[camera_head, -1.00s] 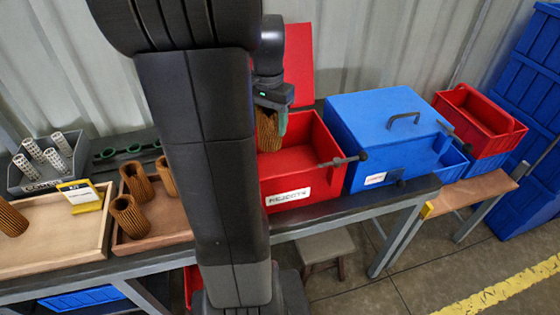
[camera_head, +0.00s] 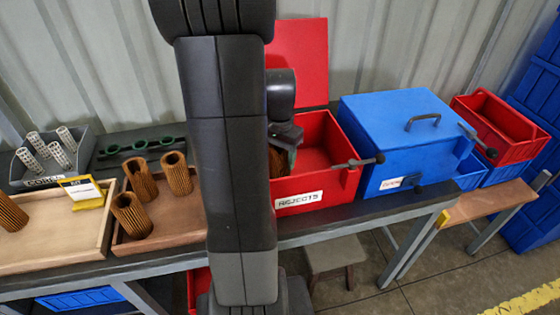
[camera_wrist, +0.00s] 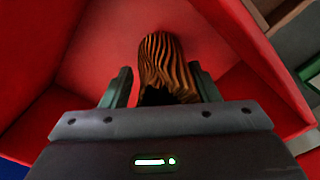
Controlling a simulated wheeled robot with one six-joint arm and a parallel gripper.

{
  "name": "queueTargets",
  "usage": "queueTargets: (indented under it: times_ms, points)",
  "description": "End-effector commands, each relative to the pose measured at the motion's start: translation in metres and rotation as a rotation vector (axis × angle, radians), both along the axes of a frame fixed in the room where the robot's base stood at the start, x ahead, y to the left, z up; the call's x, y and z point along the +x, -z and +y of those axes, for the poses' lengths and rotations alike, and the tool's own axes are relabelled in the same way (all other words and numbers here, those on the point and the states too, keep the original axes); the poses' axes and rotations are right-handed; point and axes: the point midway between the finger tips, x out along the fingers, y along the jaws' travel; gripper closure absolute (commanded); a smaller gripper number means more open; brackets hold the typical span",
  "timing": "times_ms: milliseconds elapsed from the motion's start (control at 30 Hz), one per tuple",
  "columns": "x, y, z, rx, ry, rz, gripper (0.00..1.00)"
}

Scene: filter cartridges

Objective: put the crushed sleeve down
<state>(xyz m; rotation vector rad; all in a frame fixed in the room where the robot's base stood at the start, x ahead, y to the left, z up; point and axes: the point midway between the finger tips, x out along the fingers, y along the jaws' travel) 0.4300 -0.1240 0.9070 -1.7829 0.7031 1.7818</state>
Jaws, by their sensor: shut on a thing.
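The crushed sleeve (camera_wrist: 168,65) is a brown pleated filter sleeve, seen in the wrist view between the two green fingers of my gripper (camera_wrist: 163,88). My gripper is shut on it. In the head view the sleeve (camera_head: 277,161) is mostly hidden behind my arm and gripper (camera_head: 284,140). They are at the left part of the open red box (camera_head: 338,183) labelled REJECTS. Red walls surround the sleeve in the wrist view. I cannot tell whether it touches the box floor.
The red lid (camera_head: 300,60) stands open behind the box. A closed blue box (camera_head: 385,115) with handles stands to its right. A wooden tray (camera_head: 165,240) with several upright brown sleeves is left of my arm. A grey bin (camera_head: 20,172) holds white perforated cores.

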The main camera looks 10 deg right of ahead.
Motion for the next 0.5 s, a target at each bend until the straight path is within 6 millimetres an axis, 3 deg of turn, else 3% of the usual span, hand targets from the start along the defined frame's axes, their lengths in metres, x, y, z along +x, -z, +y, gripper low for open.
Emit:
queueTargets:
  times_ms: [133, 500]
  points:
    - [0.0, 0.016, 0.0, 0.0, 0.0, 0.001, 0.67]
    - [0.0, 0.021, 0.0, 0.0, 0.0, 0.0, 0.67]
